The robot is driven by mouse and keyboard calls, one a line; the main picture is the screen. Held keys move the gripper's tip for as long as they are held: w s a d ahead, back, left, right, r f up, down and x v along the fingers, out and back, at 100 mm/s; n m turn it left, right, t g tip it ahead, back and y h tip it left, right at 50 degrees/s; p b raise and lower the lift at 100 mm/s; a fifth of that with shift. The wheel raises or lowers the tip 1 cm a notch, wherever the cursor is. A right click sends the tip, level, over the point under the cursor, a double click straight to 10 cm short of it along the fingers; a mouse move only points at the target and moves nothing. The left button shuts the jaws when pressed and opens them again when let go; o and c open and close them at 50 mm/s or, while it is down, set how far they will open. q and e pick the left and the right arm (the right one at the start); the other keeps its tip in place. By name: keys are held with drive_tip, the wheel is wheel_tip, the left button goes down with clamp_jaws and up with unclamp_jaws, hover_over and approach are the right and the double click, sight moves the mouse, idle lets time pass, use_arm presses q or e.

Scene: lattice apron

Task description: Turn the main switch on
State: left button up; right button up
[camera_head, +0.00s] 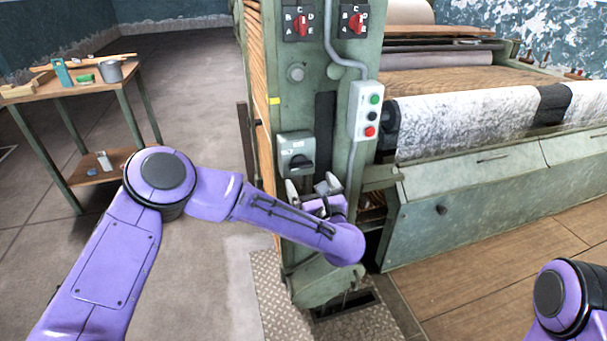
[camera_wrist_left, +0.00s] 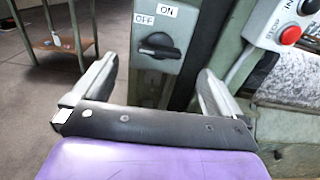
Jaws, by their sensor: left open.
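The main switch is a grey-green box (camera_head: 296,143) on the machine's column, with a black rotary knob (camera_head: 301,162). In the left wrist view, the knob (camera_wrist_left: 158,47) sits below an ON label (camera_wrist_left: 167,11) and an OFF label (camera_wrist_left: 144,20). Its handle lies roughly level. My left gripper (camera_head: 313,186) is open and empty, just below the switch box. In the left wrist view, its two fingers stand wide apart on either side of the knob, without touching it. My right gripper is out of view.
A button box (camera_head: 367,112) with green, black and red buttons hangs right of the switch. Red selector switches (camera_head: 301,26) are above. A large roller (camera_head: 465,122) lies right. A wooden table (camera_head: 75,88) with tools stands left, with clear floor between.

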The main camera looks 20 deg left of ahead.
sight(303, 167)
use_arm(q)
drive_tip(key=p+x, duration=0.1)
drive_tip(key=x, duration=0.6)
drive_tip(key=shift+w+a+f, duration=0.1)
drive_tip(key=shift+w+a, duration=0.05)
drive_tip(key=shift+w, duration=0.1)
drive_tip(key=c, duration=1.1)
